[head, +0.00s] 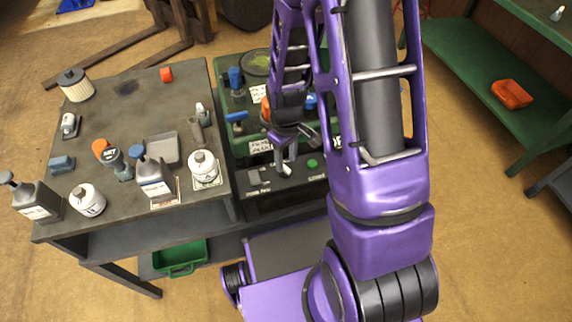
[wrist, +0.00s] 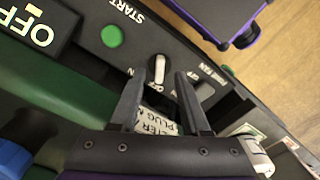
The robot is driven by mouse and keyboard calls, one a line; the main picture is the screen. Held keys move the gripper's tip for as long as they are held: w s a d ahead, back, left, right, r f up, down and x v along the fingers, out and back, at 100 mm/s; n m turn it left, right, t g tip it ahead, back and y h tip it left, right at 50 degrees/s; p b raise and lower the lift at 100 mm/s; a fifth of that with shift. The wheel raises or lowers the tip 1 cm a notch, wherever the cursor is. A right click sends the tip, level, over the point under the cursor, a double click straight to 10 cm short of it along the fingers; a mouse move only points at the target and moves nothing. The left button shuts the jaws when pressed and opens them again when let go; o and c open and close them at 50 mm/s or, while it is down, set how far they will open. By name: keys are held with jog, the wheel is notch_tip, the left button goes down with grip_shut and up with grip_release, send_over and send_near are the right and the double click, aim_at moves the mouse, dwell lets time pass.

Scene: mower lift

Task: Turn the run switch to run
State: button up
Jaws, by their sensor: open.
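The run switch appears to be the rotary knob with a pale lever (wrist: 159,68) on the dark control panel (head: 262,187). In the wrist view its lever stands roughly upright in the picture, and lettering beside it is partly hidden by a finger. My gripper (wrist: 158,76) is open, with one fingertip to each side of the knob; I cannot tell whether either touches it. In the head view my gripper (head: 285,153) points down at the panel and largely hides the knob.
A green START button (wrist: 112,36) and a black OFF plate (wrist: 35,22) lie near the knob. A fan switch (wrist: 205,90) sits close to the right finger. The grey bench (head: 120,100) at left holds several bottles. A green machine (head: 228,105) stands behind the panel.

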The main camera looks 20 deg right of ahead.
aim_at(285, 170)
jog(key=shift+f, duration=1.35)
jog(key=shift+c, duration=0.3)
grip_shut()
